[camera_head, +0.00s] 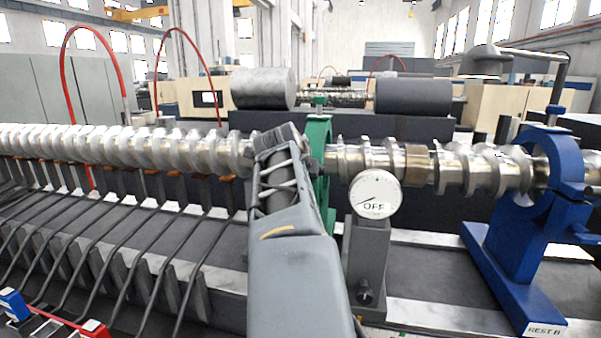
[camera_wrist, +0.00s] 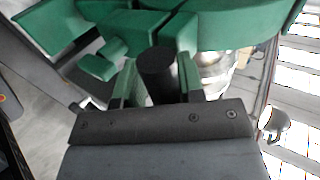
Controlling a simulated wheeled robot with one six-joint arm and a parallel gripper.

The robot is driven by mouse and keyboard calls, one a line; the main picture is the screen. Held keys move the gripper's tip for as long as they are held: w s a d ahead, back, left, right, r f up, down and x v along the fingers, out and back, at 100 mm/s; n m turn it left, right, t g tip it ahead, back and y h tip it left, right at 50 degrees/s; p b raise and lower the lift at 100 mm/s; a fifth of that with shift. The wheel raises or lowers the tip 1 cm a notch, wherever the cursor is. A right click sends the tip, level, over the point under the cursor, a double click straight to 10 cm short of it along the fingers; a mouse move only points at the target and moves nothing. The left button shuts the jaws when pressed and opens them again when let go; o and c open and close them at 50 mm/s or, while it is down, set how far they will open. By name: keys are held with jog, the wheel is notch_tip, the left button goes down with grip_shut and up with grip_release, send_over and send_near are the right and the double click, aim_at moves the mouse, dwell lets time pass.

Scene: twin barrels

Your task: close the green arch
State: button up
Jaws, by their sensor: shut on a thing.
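The green arch (camera_head: 318,135) stands around the crankshaft near the middle of the head view, partly hidden behind my arm. Its green parts (camera_wrist: 215,25) fill the upper part of the wrist view. A dark round knob (camera_wrist: 157,62) by the green parts sits between the fingers of my gripper (camera_wrist: 158,82), which is shut on it. In the head view my arm reaches up to the arch and hides the fingertips. I cannot tell how far the arch is open.
The long metal crankshaft (camera_head: 390,158) runs across the scene. A dial marked OFF (camera_head: 375,194) stands on a grey post close right of my arm. A blue rest (camera_head: 535,230) marked REST B stands at right. Bent dark rods (camera_head: 120,240) fill the left.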

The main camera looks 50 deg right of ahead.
jog(key=o, duration=0.4)
jog(key=shift+f, duration=0.2)
jog(key=shift+c, duration=0.2)
jog(key=shift+r, duration=0.1)
jog(key=shift+r, duration=0.15)
jog(key=v, duration=1.3)
jog(key=shift+a, duration=0.3)
jog(key=shift+s, duration=0.1)
